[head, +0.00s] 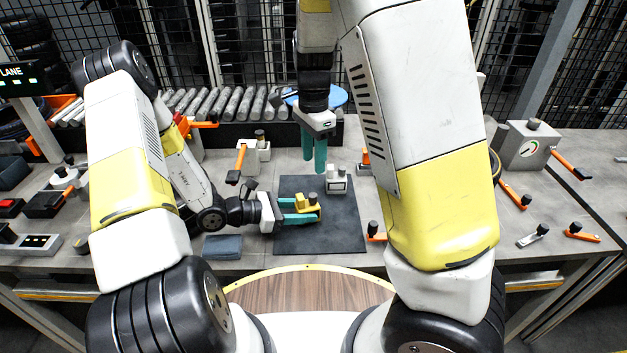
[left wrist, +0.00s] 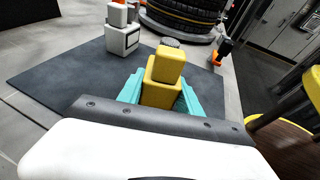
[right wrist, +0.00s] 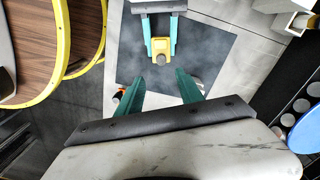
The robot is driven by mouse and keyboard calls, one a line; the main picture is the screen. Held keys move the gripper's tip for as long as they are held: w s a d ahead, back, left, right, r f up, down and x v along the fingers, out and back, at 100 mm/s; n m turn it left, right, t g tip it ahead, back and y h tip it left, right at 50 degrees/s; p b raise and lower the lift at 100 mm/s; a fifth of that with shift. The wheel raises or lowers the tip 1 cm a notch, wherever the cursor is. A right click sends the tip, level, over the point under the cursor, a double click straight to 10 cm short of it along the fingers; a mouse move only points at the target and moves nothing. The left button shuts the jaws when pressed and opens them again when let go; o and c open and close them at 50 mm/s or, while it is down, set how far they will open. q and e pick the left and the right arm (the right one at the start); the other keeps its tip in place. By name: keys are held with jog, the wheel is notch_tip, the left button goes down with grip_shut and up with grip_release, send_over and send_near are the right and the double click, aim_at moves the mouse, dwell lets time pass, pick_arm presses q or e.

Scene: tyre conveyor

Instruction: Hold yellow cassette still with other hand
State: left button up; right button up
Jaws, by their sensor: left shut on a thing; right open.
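The yellow cassette (head: 308,208) is on the dark mat (head: 340,240) in the middle of the table. My left gripper (head: 302,211) reaches in from the left and is shut on it, with a teal finger on each side; the left wrist view shows the yellow cassette (left wrist: 163,80) between the fingers. My right gripper (head: 314,152) points down above the far side of the mat, open and empty, its teal fingers (right wrist: 160,90) apart. In the right wrist view the yellow cassette (right wrist: 160,50) lies beyond its fingertips, apart from them.
A white-grey block with a small screen (head: 336,182) stands on the mat right of the cassette. A grey folded cloth or pad (head: 222,247) lies left of the mat. Orange-handled tools (head: 514,194) lie at right, and a gauge box (head: 530,145) stands behind them.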

aim_at(314, 195)
notch_tip(314, 195, down, 11)
jog(key=m, duration=0.8)
grip_shut()
